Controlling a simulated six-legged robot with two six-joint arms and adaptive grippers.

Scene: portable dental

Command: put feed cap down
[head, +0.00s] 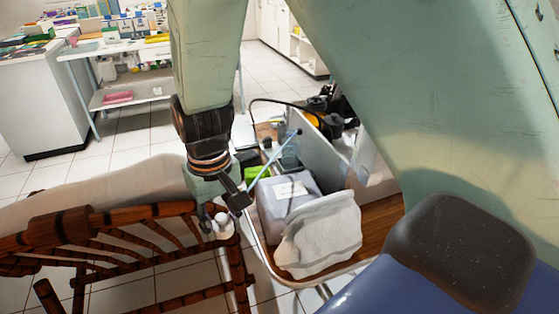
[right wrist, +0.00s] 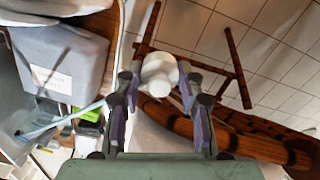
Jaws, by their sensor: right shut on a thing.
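The feed cap (head: 222,226) is a small white rounded piece, held in my right gripper (head: 222,208). In the right wrist view the white cap (right wrist: 160,72) sits between the two fingertips of my right gripper (right wrist: 160,88), which is shut on it. The cap is in the air beside the bamboo chair's end and left of the tray edge. My left gripper is not in view.
A wooden-topped tray table (head: 380,222) carries a grey lidded container (head: 286,200), a white cloth (head: 320,235), a green box (head: 258,173) and a blue-white tube. A bamboo-framed lounger (head: 120,245) stands on the left, over a tiled floor.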

